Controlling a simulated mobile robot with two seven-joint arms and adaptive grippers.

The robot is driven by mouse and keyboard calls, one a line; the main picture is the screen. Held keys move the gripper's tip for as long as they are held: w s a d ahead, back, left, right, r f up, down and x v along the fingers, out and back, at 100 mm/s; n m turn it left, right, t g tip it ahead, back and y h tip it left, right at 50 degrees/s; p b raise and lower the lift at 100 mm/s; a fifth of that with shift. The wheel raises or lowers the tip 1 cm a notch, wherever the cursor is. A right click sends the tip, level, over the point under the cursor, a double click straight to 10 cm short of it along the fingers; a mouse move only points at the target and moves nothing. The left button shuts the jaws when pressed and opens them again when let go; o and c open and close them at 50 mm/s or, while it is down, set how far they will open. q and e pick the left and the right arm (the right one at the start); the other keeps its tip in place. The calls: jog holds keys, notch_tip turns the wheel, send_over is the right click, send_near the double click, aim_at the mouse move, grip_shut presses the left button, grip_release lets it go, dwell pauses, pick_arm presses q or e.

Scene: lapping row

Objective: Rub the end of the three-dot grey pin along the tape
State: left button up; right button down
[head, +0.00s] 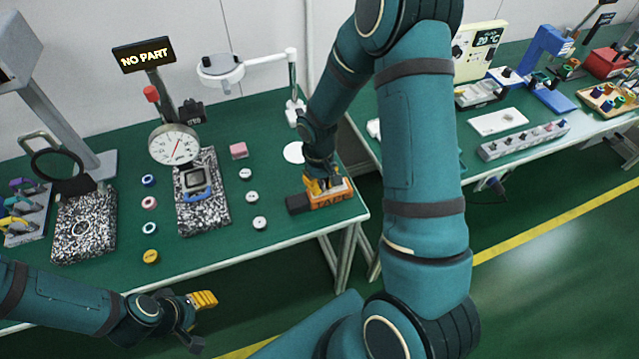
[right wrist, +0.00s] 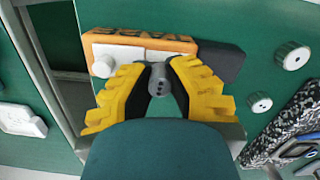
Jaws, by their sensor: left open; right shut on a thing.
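The grey pin (right wrist: 157,82), with small dark dots on its end face, stands between the yellow fingers of my right gripper (right wrist: 155,88) in the right wrist view. That gripper is shut on it. The orange tape block (right wrist: 185,44), lettered TAPE, with a white strip and a dark grey end, lies just beyond the pin; I cannot tell whether they touch. In the head view the block (head: 333,202) sits at the table's front right corner, with my right gripper (head: 322,182) over it. My left gripper (head: 205,318) is open and empty, in front of the table edge.
Several white round pieces (head: 252,197) stand left of the tape block. A dial gauge (head: 175,146) on a speckled plate (head: 203,217) stands further left, under a NO PART display (head: 144,54). A second table (head: 480,110) lies right.

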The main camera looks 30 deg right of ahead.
jog(key=shift+d, duration=0.25)
jog(key=shift+w+a, duration=0.15)
jog(key=shift+a, duration=0.55)
jog(key=shift+w+a, duration=0.1)
jog(key=shift+a, duration=0.6)
dwell(0.7)
jog(key=shift+r, duration=0.1)
jog(key=shift+r+p, duration=1.9)
jog(key=shift+r, duration=1.05)
